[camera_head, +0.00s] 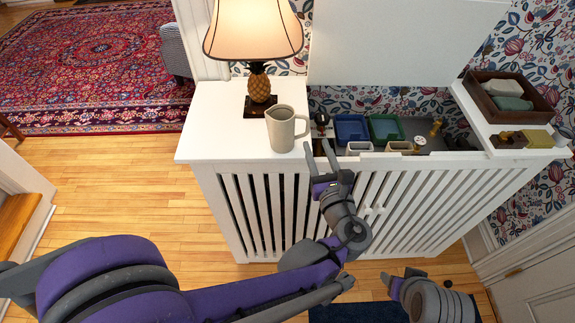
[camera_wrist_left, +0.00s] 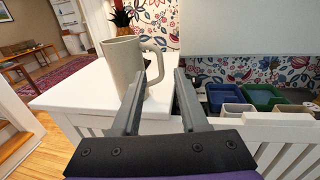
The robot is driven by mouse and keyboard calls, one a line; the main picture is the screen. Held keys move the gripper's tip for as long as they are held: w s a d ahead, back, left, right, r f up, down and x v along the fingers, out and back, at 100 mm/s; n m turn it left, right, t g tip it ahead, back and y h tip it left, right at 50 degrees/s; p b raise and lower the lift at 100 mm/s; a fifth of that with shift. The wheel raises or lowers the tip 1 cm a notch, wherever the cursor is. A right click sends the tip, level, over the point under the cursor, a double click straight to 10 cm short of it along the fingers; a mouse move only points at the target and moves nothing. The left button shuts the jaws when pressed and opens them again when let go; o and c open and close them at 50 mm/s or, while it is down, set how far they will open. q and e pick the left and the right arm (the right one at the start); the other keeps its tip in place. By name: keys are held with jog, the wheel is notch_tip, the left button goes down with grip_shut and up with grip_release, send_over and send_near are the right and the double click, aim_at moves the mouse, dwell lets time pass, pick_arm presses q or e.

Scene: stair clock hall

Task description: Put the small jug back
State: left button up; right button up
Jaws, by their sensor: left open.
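The small jug (camera_head: 283,129) is beige-grey and stands upright on the white cabinet top, near its front right corner, with its handle to the right. My left gripper (camera_head: 319,152) is open and empty, just to the right of and in front of the jug. In the left wrist view the jug (camera_wrist_left: 122,60) stands beyond the left finger, and its handle shows beyond the gap between the fingers (camera_wrist_left: 160,76). The fingers appear apart from the handle.
A pineapple lamp (camera_head: 260,86) stands close behind the jug. To the right, the cabinet has an open compartment under a raised white lid (camera_head: 400,45), with a blue bin (camera_head: 351,130), a green bin (camera_head: 385,130) and small items. A dark wooden tray (camera_head: 480,92) sits at right.

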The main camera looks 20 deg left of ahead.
pick_arm(q)
jog(key=s+a+f+n+g+h, duration=0.1)
jog(key=s+a+f+n+g, duration=0.3)
jog(key=a+n, duration=0.3)
jog(key=s+a+f+n+g+h, duration=0.1)
jog(key=s+a+f+n+g, duration=0.35)
jog(key=a+n, duration=0.25)
jog(key=s+d+f+n+g+h, duration=0.1)
jog(key=s+f+n+h, duration=0.1)
jog(key=s+n, duration=0.4)
jog(key=s+d+f+n+g+h, duration=0.1)
jog(key=s+n+h, duration=0.3)
jog(key=n, duration=0.6)
jog(key=shift+s+f+n, duration=0.4)
jog(key=shift+s+f, duration=0.4)
jog(key=shift+s, duration=0.35)
jog(key=shift+d, duration=0.15)
